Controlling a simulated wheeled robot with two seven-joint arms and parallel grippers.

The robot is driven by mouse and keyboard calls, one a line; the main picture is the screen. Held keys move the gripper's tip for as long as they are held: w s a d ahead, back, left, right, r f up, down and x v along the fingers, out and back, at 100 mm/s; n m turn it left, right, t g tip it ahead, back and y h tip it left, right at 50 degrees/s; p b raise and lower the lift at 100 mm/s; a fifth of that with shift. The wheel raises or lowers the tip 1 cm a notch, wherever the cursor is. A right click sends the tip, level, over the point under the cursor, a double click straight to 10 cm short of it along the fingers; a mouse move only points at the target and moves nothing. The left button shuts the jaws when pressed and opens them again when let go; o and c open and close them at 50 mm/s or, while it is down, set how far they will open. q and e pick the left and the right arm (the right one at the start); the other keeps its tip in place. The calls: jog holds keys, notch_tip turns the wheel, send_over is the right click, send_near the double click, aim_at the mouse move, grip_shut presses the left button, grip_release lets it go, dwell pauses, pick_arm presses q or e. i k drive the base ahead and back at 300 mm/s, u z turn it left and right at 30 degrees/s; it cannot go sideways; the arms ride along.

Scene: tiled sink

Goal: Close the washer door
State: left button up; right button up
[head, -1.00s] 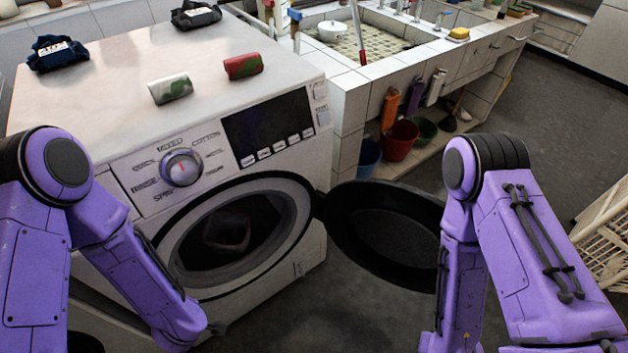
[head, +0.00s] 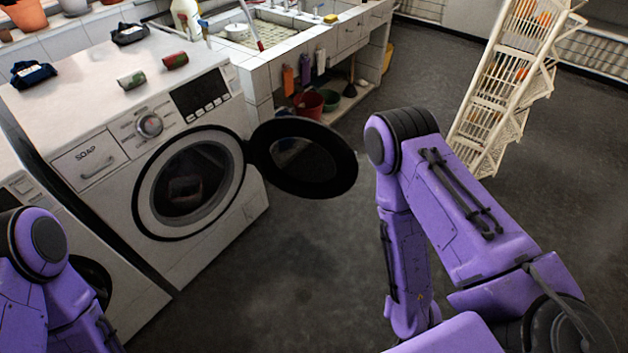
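The white washer (head: 185,262) stands left of centre, its front facing me. Its round black-rimmed door (head: 335,165) is swung wide open to the right, on a hinge at the right side of the opening. The round drum opening (head: 190,182) is uncovered, with something dark and unclear inside. My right arm is to the right of the door, apart from it in the picture. My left arm is at the lower left, in front of a second machine. Neither gripper's fingers show in view.
A second white machine (head: 128,300) stands to the left of the washer. Two cans (head: 175,61) and dark folded cloths (head: 32,74) lie on the washer top. A tiled sink (head: 262,75) is behind, with buckets (head: 308,103) under it. A white rack (head: 490,110) stands right. Floor before the door is clear.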

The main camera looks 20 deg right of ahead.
aim_at(302, 157)
jog(key=u, duration=0.05)
jog(key=k, duration=0.2)
jog(key=z, duration=1.7)
jog(key=i, duration=3.75)
jog(key=u, duration=3.7)
jog(key=i, duration=0.45)
